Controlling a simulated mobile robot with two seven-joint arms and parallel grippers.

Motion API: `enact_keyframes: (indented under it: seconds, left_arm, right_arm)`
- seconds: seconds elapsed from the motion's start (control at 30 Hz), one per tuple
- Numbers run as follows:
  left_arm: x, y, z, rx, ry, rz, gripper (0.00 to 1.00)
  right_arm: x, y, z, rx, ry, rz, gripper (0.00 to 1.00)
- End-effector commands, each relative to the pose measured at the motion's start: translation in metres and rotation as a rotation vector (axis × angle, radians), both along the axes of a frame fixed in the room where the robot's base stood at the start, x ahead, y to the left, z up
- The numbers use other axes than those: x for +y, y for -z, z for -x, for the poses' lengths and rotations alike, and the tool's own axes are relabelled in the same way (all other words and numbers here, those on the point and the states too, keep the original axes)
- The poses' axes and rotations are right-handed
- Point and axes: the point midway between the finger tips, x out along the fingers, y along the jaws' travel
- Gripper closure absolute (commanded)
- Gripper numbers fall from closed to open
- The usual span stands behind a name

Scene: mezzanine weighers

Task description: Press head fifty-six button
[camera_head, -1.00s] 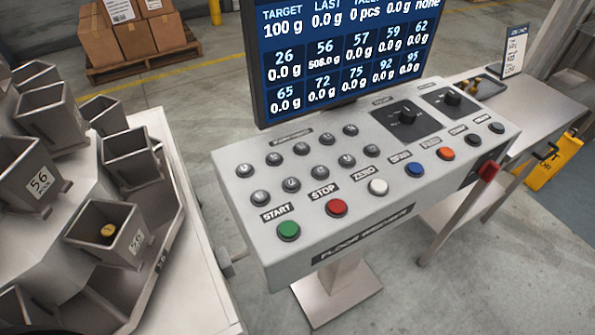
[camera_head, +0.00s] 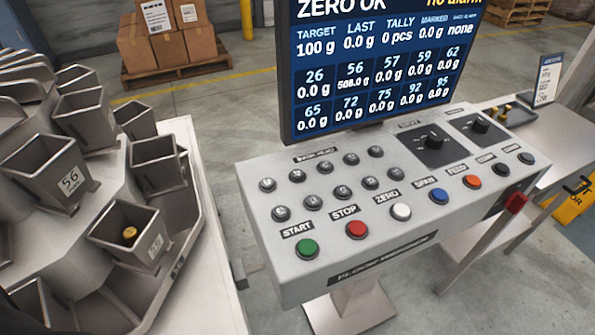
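The control panel (camera_head: 262,236) stands in the middle on a post. Two rows of small grey buttons (camera_head: 297,175) sit on its top, under a dark label strip; their markings are too small to read, so I cannot tell which is fifty-six. A screen (camera_head: 370,70) behind reads "ZERO OK" and "no alarm"; its 56 cell shows 508.0 g, the other cells 0.0 g. At left, a steel bucket marked 56 (camera_head: 70,180) is on the weigher. A lower bucket (camera_head: 152,258) holds a brass-coloured weight (camera_head: 130,233). Neither gripper is in view.
Along the panel's front are the green START button (camera_head: 307,248), red STOP (camera_head: 357,229), white ZERO (camera_head: 401,211), blue, orange and black buttons. Two dark knobs (camera_head: 433,141) sit behind. A side table (camera_head: 548,128) stands right. A red side button (camera_head: 516,203) sticks out.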

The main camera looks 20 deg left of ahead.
Motion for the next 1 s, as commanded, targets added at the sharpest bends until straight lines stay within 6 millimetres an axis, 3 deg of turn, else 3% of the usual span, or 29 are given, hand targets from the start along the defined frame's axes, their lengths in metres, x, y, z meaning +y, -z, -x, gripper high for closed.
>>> enact_keyframes:
  seconds: [0.03,0.4,1.0]
  left_arm:
    - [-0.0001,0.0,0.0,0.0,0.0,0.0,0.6]
    - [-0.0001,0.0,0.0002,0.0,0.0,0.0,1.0]
    - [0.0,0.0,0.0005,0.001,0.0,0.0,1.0]
  right_arm:
    - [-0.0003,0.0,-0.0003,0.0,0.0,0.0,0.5]
    - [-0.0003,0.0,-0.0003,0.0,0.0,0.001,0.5]
    - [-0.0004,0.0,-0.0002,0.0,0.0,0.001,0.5]
